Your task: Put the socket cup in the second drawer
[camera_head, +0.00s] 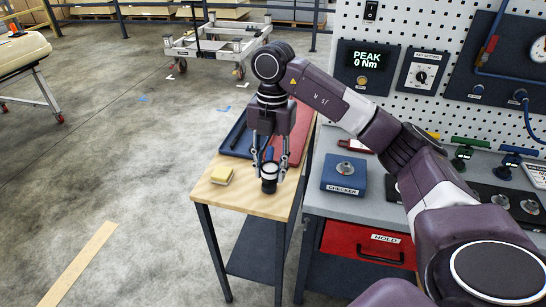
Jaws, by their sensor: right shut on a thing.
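The socket cup (269,184) is a small dark cylinder with a pale ring at its top. It is upright at the front right of the wooden-topped side table (235,205). My right gripper (269,174) points down from above, its fingers shut on the cup at both sides. I cannot tell whether the cup touches the tabletop. A red drawer front (345,243) labelled HOLD, with a dark handle, shows under the grey bench. I cannot tell which drawer is the second one. My left gripper is not in view.
A yellow block (222,175) lies left of the cup. A blue tray (232,140) and a red surface (297,140) are behind it. A blue CHECKER block (344,175) stands on the grey bench (318,200). Open floor lies to the left.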

